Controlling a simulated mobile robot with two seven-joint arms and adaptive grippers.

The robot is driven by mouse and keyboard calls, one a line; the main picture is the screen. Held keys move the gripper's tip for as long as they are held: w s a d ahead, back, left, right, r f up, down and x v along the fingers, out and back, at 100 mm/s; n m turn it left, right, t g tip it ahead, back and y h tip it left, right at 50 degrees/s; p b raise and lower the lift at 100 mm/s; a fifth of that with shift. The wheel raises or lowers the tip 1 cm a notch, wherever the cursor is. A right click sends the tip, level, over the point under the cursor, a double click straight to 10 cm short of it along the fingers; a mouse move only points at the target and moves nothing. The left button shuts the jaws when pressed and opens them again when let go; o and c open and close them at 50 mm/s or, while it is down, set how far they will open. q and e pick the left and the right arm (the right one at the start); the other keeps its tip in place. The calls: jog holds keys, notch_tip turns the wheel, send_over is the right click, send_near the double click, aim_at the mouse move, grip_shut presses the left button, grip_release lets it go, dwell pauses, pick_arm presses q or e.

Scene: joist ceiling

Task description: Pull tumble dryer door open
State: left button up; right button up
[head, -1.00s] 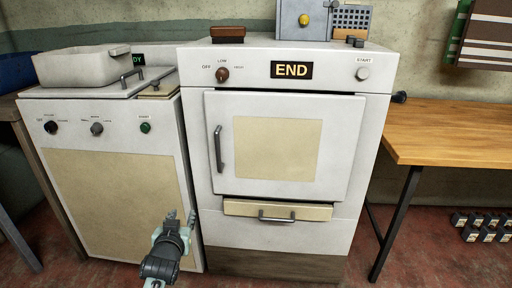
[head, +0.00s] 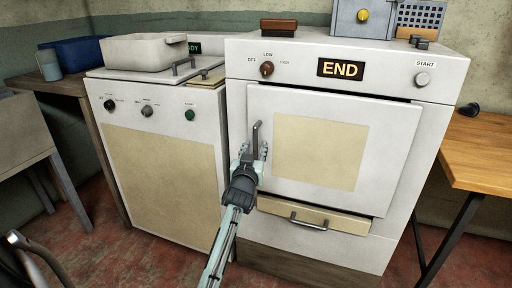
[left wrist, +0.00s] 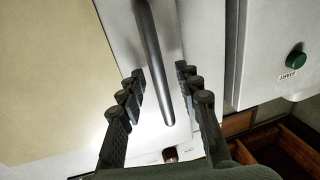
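The tumble dryer (head: 350,230) is the white cabinet whose display reads END. Its white door (head: 400,150) with a beige panel sits in the front, with a dark gap along the top edge; it looks closed. The grey vertical door handle (head: 256,133) is on the door's left side. My left gripper (head: 251,155) is at the handle's lower part. In the left wrist view the handle (left wrist: 155,60) runs between the two open fingers (left wrist: 160,75), with space on both sides. The handle's lower part is hidden behind my gripper in the head view. My right gripper is not in view.
A drawer (head: 340,222) with its own handle is below the door. A second white machine (head: 165,190) stands to the left with a basin (head: 150,50) on top. A wooden table (head: 485,150) is at the right. Red floor shows in front.

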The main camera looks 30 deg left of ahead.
pick_arm(q)
jog(key=shift+w+a, duration=0.2)
jog(key=shift+w, duration=0.25)
jog(key=shift+c, duration=0.4)
grip_shut()
